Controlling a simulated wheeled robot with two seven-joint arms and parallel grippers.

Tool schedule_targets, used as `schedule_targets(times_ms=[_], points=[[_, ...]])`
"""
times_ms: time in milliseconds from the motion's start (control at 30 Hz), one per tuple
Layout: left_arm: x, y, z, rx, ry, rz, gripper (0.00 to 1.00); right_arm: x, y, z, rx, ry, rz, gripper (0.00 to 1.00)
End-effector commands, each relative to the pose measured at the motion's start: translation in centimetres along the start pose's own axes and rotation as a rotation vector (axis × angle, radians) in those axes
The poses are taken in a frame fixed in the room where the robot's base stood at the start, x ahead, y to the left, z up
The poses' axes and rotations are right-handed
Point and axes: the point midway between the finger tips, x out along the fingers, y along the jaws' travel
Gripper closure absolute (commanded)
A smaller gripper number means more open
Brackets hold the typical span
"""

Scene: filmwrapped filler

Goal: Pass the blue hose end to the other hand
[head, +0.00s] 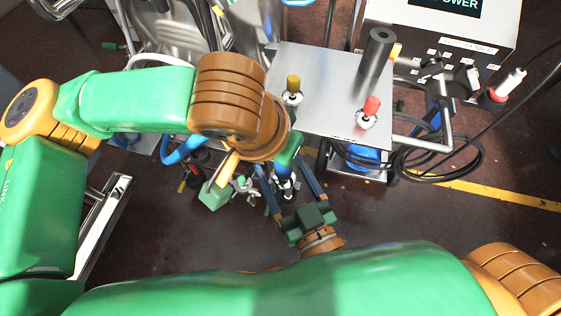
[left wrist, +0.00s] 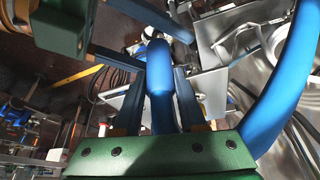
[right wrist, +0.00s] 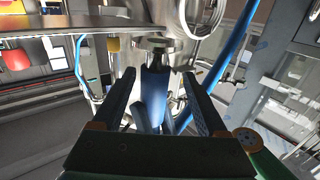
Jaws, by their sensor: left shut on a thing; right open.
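The blue hose end (left wrist: 158,75) stands upright between my left gripper's fingers in the left wrist view. My left gripper (left wrist: 156,95) is shut on it; in the head view my orange wrist hides most of this grip. In the right wrist view, the blue hose end (right wrist: 154,88) with a metal tip shows between the spread fingers of my right gripper (right wrist: 159,80). My right gripper (head: 283,172) is open in the head view, its fingers reaching up beneath my left wrist. A gap shows between its fingers and the hose. The blue hose (head: 184,150) loops off left of my left wrist.
A metal cart top (head: 325,85) lies just beyond, bearing a yellow-topped fitting (head: 293,84), a red-topped fitting (head: 371,106) and a dark cylinder (head: 376,52). A control box (head: 440,45) stands back right. Black cables (head: 440,160) coil right of the cart. Floor at right is mostly clear.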

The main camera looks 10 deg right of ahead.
Motion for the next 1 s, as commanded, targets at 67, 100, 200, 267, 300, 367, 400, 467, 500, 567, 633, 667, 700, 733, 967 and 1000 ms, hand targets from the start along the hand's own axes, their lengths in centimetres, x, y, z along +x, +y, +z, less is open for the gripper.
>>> schedule_targets(times_ms=[67,100,200,267,300,367,400,467,500,567,633,667,700,733,967,1000], points=[[-0.03,0.01,-0.03,0.0,0.001,0.0,1.0,0.59,0.04,-0.12,0.003,0.004,0.002,0.24],[-0.03,0.01,-0.03,0.0,0.001,0.0,1.0,0.76,0.03,-0.15,0.003,0.005,0.001,0.24],[-0.03,0.01,-0.03,0.0,0.001,0.0,1.0,0.92,-0.02,-0.18,0.003,0.006,-0.002,0.24],[-0.03,0.01,-0.03,0.0,0.001,0.0,1.0,0.92,-0.02,-0.17,0.002,0.006,-0.002,0.24],[-0.03,0.01,-0.03,0.0,0.001,0.0,1.0,0.91,-0.02,-0.16,0.002,0.006,-0.002,0.24],[-0.03,0.01,-0.03,0.0,0.001,0.0,1.0,0.9,-0.02,-0.15,0.002,0.006,-0.002,0.24],[-0.03,0.01,-0.03,0.0,0.001,0.0,1.0,0.89,-0.02,-0.15,0.002,0.006,-0.002,0.35],[-0.03,0.01,-0.03,0.0,0.001,0.0,1.0,0.89,-0.02,-0.14,0.002,0.005,-0.002,0.51],[-0.03,0.01,-0.03,0.0,0.001,0.0,1.0,0.88,-0.02,-0.14,0.002,0.005,-0.002,0.62],[-0.03,0.02,-0.04,0.0,0.001,0.001,1.0,0.88,-0.03,-0.14,0.002,0.005,-0.002,0.78],[-0.03,0.04,-0.06,0.0,0.003,0.002,1.0,0.87,-0.08,-0.15,0.002,0.005,-0.004,0.97],[-0.03,0.05,-0.08,0.0,0.003,0.002,1.0,0.87,-0.1,-0.16,0.002,0.006,-0.005,1.0],[-0.03,0.06,-0.1,0.0,0.004,0.002,1.0,0.86,-0.15,-0.16,0.002,0.006,-0.006,1.0],[-0.03,0.06,-0.12,-0.001,0.005,0.003,1.0,0.86,-0.18,-0.17,0.002,0.006,-0.008,1.0],[-0.03,0.05,-0.11,0.0,0.004,0.002,0.25,0.86,-0.17,-0.21,0.002,0.007,-0.007,1.0],[-0.03,0.05,-0.09,0.0,0.004,0.002,0.25,0.86,-0.15,-0.2,0.002,0.007,-0.006,1.0]])
